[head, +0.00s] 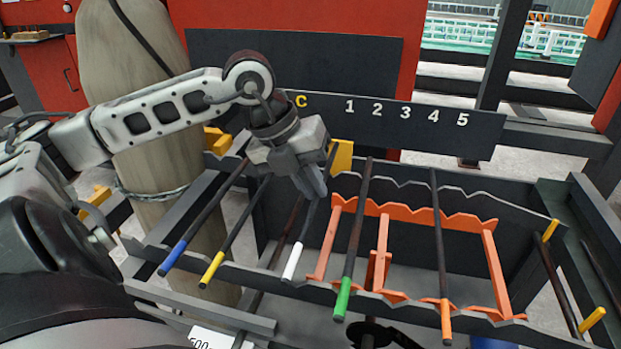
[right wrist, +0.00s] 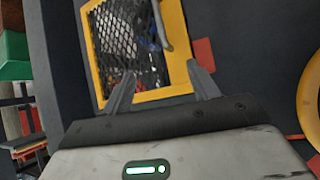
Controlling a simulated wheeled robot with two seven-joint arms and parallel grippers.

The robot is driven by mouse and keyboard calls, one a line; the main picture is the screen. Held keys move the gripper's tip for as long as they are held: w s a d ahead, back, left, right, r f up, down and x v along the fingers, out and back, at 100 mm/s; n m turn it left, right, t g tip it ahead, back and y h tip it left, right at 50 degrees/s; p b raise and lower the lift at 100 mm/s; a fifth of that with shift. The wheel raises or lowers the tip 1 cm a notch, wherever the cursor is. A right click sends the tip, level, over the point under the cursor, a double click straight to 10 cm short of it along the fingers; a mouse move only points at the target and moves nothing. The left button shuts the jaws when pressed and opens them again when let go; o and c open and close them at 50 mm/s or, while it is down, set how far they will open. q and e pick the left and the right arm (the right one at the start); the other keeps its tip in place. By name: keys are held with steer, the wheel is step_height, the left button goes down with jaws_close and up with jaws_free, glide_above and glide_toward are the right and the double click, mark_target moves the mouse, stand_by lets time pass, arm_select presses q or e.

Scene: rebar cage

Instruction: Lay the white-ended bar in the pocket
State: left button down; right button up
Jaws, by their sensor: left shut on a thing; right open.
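In the head view, my left gripper (head: 314,190) points down and is shut on the white-ended bar (head: 303,238) along its length. The bar slants, with its white end towards me over the front rail and its far end up behind the gripper. It is left of the orange notched frame (head: 388,210); I cannot tell whether it touches the rail. A green-ended bar (head: 353,240) and an orange-ended bar (head: 440,250) lie across the frame to the right. My right gripper (right wrist: 162,88) shows in the right wrist view, open and empty.
A blue-ended bar (head: 203,218) and a yellow-ended bar (head: 240,222) lie at the left. A dark board (head: 400,118) marked C and 1 to 5 stands behind. Yellow-tipped bars (head: 558,275) lie at the right. The right wrist view shows a yellow-framed mesh panel (right wrist: 125,55).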

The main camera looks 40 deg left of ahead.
arm_select(q)
step_height(320, 180, down, 6)
steer(key=b, duration=0.4)
steer(key=shift+r, duration=0.2)
steer(key=shift+f, duration=0.15)
arm_select(e)
steer(key=shift+a+f, duration=0.25)
steer(key=shift+f, duration=0.8)
arm_select(q)
steer(key=c, duration=1.4)
jaws_free()
arm_select(e)
steer(key=shift+w+a, duration=0.1)
steer(key=shift+w, duration=0.05)
